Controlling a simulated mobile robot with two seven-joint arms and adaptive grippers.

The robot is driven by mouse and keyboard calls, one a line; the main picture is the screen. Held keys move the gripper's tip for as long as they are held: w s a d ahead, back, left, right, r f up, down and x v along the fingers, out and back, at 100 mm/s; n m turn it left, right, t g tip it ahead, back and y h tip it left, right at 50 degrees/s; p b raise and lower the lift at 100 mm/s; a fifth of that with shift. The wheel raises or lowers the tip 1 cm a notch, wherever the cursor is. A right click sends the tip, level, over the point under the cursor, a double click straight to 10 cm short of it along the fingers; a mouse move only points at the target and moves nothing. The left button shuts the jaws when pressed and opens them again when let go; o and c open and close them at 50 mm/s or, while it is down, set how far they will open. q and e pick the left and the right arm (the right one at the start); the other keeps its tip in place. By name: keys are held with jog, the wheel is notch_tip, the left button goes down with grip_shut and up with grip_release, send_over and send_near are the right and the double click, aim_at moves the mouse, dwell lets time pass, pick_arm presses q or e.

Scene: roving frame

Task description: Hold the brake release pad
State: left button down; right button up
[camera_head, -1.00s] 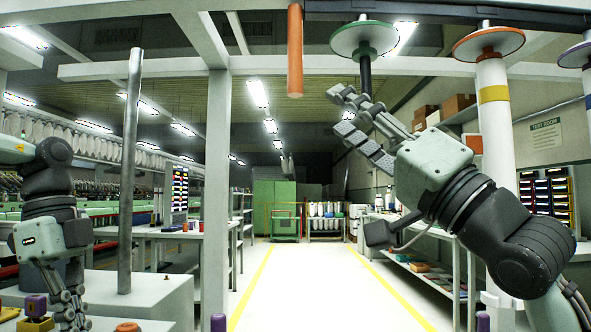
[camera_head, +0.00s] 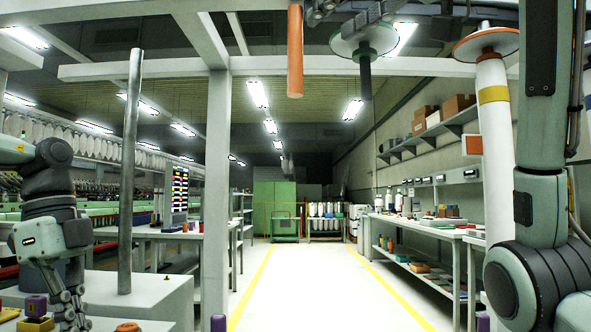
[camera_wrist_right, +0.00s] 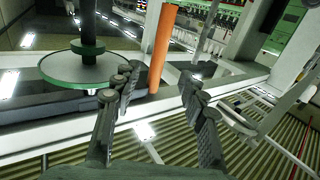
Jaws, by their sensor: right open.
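Nothing in view is labelled as the brake release pad, so I cannot tell which thing it is. A small orange square (camera_head: 472,145) shows beside the white bobbin column on the right. An orange cylinder (camera_head: 295,50) hangs from the overhead beam. A green-rimmed disc (camera_head: 363,45) on a dark stem hangs to its right. My right gripper (camera_head: 342,10) is raised by the disc at the top edge, partly cut off. In the right wrist view it (camera_wrist_right: 158,85) is open and empty, with the orange cylinder (camera_wrist_right: 162,48) beyond its fingers. My left gripper (camera_head: 68,308) hangs low at left.
The overhead white beam (camera_head: 300,65) and white post (camera_head: 216,190) frame the space. A metal pole (camera_head: 130,170) stands at left. An orange-topped white column (camera_head: 495,130) is at right. The aisle floor (camera_head: 310,290) is clear between yellow lines.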

aim_at(300, 48)
jog(key=x, duration=1.1)
jog(key=shift+w, duration=0.15)
grip_shut()
